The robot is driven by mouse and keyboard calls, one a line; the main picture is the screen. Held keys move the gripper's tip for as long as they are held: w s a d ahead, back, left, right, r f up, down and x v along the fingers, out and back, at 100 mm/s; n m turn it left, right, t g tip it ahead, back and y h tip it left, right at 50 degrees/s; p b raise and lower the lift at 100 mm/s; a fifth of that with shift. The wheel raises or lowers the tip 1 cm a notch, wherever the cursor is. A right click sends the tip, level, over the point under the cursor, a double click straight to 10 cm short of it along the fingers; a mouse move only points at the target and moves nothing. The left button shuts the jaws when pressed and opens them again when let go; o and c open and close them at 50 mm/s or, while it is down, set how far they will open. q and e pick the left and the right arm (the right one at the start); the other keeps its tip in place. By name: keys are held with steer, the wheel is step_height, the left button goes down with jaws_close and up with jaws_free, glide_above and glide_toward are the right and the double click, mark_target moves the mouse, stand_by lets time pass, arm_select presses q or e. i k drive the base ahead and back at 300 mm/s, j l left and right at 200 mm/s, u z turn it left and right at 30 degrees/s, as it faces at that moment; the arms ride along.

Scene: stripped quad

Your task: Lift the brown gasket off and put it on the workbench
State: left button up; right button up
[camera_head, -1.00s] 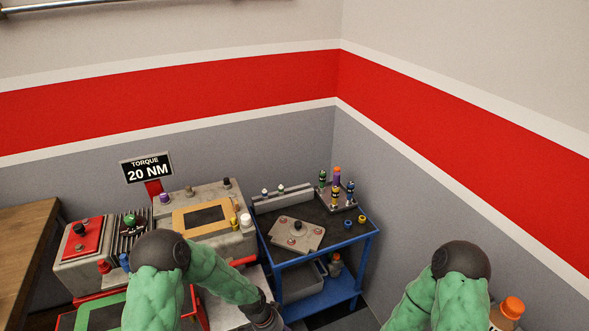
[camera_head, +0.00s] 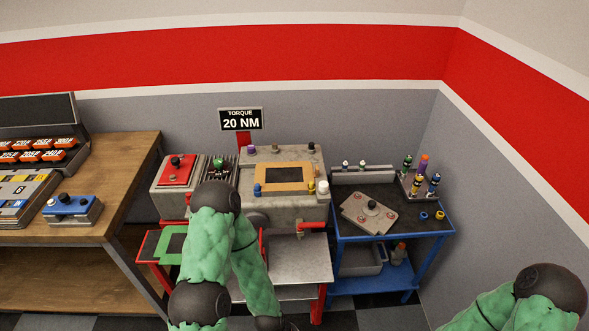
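The brown gasket (camera_head: 285,188) is a flat tan rectangular frame with a dark opening. It lies on top of the grey engine block (camera_head: 285,214) in the middle of the view. The wooden workbench (camera_head: 128,165) stands at the left, with bare wood near its right end. My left arm crosses in front of the block's left part, its elbow high and its forearm running down to the bottom edge. My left gripper is cut off below the picture. My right arm shows only at the bottom right corner, and its gripper is out of view.
Small coloured caps, including a blue one (camera_head: 257,190) and a yellow one (camera_head: 311,186), stand near the gasket. A blue cart (camera_head: 384,237) with a grey plate (camera_head: 369,213) stands right of the block. A blue device (camera_head: 72,207) and orange boxes occupy the workbench.

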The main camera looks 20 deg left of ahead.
mark_target(272, 177)
steer(key=i+j+z, duration=0.15)
steer(key=j+z, duration=0.3)
steer(key=i+j+z, duration=0.1)
steer(key=j+z, duration=0.2)
steer(key=z, duration=0.15)
steer(key=j+z, duration=0.45)
